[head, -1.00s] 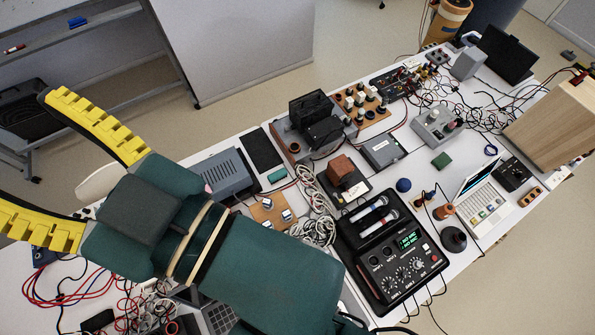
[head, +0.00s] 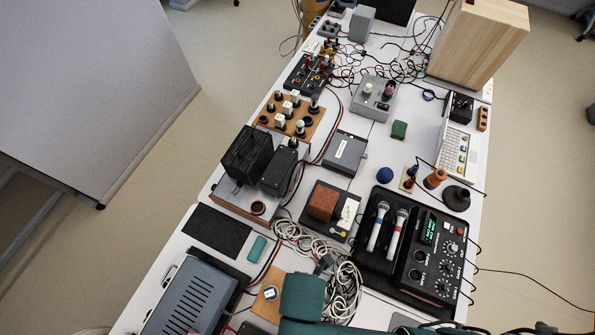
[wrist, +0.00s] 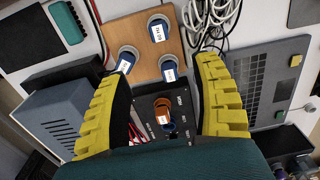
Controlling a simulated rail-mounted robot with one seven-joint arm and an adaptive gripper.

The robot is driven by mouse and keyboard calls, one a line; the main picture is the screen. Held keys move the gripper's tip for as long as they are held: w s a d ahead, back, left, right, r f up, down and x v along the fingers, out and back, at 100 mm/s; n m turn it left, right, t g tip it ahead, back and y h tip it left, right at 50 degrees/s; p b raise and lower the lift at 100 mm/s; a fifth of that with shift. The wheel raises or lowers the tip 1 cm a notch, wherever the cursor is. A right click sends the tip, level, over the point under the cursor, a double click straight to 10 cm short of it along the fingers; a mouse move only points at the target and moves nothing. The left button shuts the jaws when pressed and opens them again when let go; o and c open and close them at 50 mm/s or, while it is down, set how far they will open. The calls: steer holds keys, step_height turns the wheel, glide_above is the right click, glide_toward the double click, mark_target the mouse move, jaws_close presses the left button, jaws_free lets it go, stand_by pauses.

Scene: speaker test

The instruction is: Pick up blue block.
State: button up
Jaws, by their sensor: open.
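No plainly blue block shows. The closest match is a small teal block (head: 257,247) lying on the table beside a black mat in the head view. It also shows at the upper left of the wrist view (wrist: 67,22), outside my left finger. My gripper (wrist: 163,66) is open, its yellow ribbed fingers spread over a wooden board (wrist: 148,38) with blue round pieces bearing white labels. Nothing is visibly held. In the head view only a green part of my arm shows at the bottom, and the fingers are out of frame.
A grey ribbed box (head: 192,298) and the black mat (head: 217,231) flank the teal block. Coiled white cables (head: 318,255) lie to its right. A small green block (head: 399,129) and a dark blue dome (head: 385,174) sit farther off. The table is crowded with devices.

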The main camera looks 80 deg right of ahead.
step_height(320, 180, down, 11)
steer(key=shift+w+r+b, duration=0.15)
steer(key=shift+b, duration=0.7)
step_height(320, 180, down, 6)
steer(key=shift+d+r+b, duration=0.1)
steer(key=shift+r+b, duration=0.1)
steer(key=shift+b, duration=0.15)
steer(key=shift+c, duration=0.3)
jaws_close()
